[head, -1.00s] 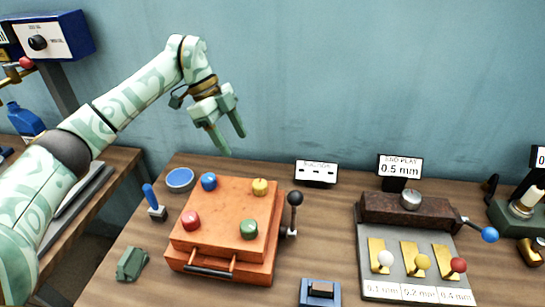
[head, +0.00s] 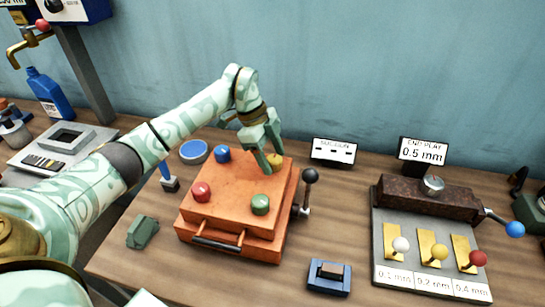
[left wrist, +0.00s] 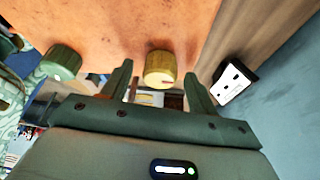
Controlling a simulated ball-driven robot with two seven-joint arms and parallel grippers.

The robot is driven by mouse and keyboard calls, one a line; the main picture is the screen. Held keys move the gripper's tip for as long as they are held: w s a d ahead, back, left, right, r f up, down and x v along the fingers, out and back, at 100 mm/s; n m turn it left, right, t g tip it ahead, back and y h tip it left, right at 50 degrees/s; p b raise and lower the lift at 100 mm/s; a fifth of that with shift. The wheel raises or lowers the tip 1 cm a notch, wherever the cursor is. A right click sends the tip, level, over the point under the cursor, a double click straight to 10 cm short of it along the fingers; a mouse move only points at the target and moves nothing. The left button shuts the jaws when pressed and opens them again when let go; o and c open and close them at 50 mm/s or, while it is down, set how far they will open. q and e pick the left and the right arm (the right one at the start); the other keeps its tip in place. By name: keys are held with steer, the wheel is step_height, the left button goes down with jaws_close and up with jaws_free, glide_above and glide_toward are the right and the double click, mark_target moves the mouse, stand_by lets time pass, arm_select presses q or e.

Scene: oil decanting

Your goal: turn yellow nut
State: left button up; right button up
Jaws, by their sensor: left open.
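The yellow nut (head: 274,160) is a ridged round knob at the back right corner of the orange box (head: 236,190). My left gripper (head: 271,162) points down at it, and a finger covers part of it in the head view. In the left wrist view the yellow nut (left wrist: 159,69) shows between my two open fingers (left wrist: 160,85), near their tips, with gaps on both sides. A blue knob (head: 222,154), a red knob (head: 201,192) and a green knob (head: 260,204) sit at the other corners. My right gripper is not seen.
A lever with a black ball (head: 310,175) stands at the box's right side. A small sign (head: 333,152) stands behind it. A gauge stand (head: 430,198) with several coloured levers is at right. A blue bottle (head: 47,92) is at left.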

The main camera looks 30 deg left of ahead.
arm_select(q)
steer(key=shift+f, duration=0.25)
steer(key=shift+c, duration=0.3)
steer(key=c, duration=0.9)
